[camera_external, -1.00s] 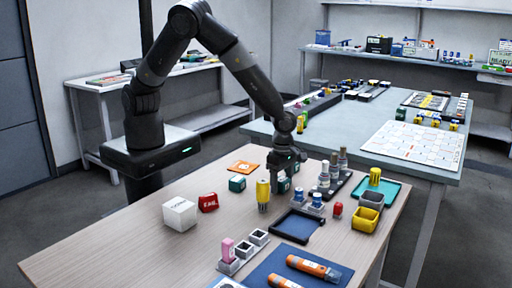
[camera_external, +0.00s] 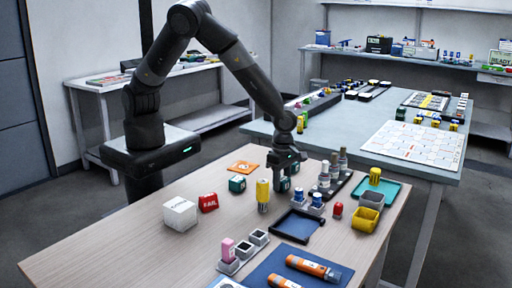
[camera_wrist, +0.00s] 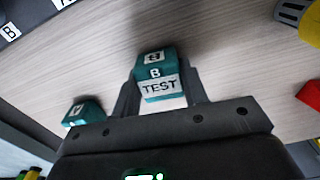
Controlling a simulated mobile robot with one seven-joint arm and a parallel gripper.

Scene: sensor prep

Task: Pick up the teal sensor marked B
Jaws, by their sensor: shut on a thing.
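The teal sensor marked B (camera_wrist: 154,72), a small block with a white TEST label, sits between the two fingers in the wrist view. My gripper (camera_wrist: 160,86) is shut on it, with one finger at each side. In the external view my gripper (camera_external: 285,172) points down at the wooden table, and the teal sensor (camera_external: 283,184) shows low between its fingers, at or close to the tabletop. Whether it touches the table I cannot tell. Another teal block (camera_external: 237,183) stands to the left, and a teal block (camera_wrist: 83,111) lies outside the left finger in the wrist view.
A yellow-topped tool (camera_external: 263,194) stands just in front of my gripper. A rack of bottles (camera_external: 346,187) and a dark blue tray (camera_external: 296,226) are to the right. A red block (camera_external: 208,202) and white cube (camera_external: 180,213) stand left. The table's left front is clear.

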